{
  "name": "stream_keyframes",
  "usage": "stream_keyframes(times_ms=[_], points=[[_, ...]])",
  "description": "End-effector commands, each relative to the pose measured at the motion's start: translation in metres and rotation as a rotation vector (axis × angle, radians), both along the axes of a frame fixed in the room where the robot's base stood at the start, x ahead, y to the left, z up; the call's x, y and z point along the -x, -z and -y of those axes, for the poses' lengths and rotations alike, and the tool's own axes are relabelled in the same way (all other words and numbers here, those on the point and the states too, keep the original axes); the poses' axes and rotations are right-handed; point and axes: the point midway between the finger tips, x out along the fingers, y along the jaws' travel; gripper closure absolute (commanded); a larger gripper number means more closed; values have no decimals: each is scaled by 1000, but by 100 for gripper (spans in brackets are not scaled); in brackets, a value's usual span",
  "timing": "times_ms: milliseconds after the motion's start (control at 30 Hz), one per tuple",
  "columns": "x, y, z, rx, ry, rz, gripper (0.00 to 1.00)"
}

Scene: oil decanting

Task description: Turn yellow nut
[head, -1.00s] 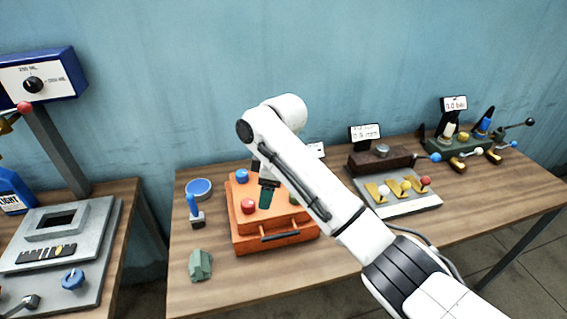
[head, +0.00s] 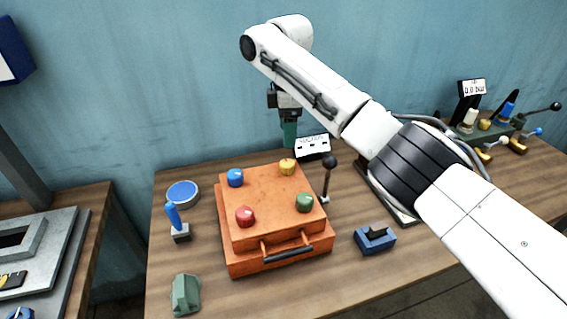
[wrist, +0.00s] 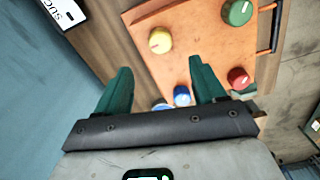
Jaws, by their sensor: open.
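The yellow nut (head: 287,166) sits at the back right corner of the orange box (head: 262,205) in the head view. My gripper (head: 289,140) hangs just above and behind it, pointing down, and looks apart from it. In the wrist view the green fingers (wrist: 165,88) are spread and nothing is between them. There the yellow nut (wrist: 160,41) lies beyond the fingertips, between their lines and a little toward the left finger. A blue nut (head: 235,177), a red nut (head: 245,216) and a green nut (head: 304,202) sit on the other corners of the box top.
A black-knobbed lever (head: 329,163) stands close to the box's right side. A white sign (head: 312,145) is behind it. A blue block (head: 375,238), a green block (head: 186,294), a blue-handled lever (head: 175,221) and a round blue-topped dish (head: 183,193) stand around the box.

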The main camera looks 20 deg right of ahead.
Motion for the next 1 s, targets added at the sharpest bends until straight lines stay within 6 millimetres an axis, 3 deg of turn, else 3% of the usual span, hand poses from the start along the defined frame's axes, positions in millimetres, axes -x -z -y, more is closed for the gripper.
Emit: stream_keyframes(times_ms=[167,600,800,1000], points=[[0,16,0,-1,1,-3,31],[0,89,0,1,2,-2,31],[0,105,0,0,1,-1,31],[0,107,0,0,1,0,31]])
